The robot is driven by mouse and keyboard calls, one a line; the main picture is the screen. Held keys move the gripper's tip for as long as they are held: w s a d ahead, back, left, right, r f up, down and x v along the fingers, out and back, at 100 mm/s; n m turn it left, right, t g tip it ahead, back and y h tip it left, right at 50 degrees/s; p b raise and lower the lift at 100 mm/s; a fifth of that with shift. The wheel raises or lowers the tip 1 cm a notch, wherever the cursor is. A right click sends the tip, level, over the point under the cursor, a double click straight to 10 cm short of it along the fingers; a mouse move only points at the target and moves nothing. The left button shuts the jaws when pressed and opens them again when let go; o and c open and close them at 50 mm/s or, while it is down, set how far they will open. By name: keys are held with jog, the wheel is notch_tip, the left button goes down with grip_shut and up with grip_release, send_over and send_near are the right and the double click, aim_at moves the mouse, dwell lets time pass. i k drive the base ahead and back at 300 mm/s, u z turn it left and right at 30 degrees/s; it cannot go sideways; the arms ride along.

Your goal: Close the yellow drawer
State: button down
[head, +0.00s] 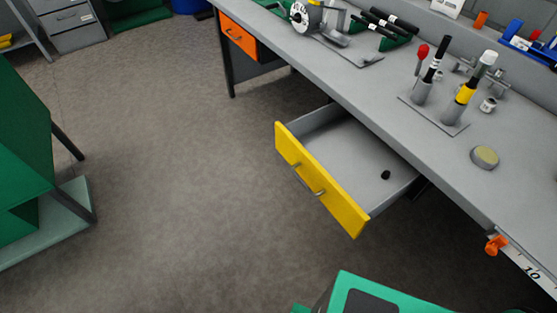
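The yellow drawer (318,184) is pulled out from under the grey workbench in the head view. Its yellow front faces left and carries a metal handle (308,179). A small black object (385,175) lies on the drawer's grey floor, near its right side. My gripper does not show in the head view.
The grey workbench (447,161) holds tools in stands, a round yellowish tin (485,157) and a motor-like device. A closed orange drawer (238,38) is farther back. A green cabinet (25,150) stands at left. The floor (190,180) before the drawer is clear.

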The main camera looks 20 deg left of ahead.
aim_at(340, 162)
jog(key=u, duration=2.55)
jog(key=k, duration=0.95)
jog(key=z, duration=0.7)
jog(key=i, duration=1)
jog(key=z, duration=0.05)
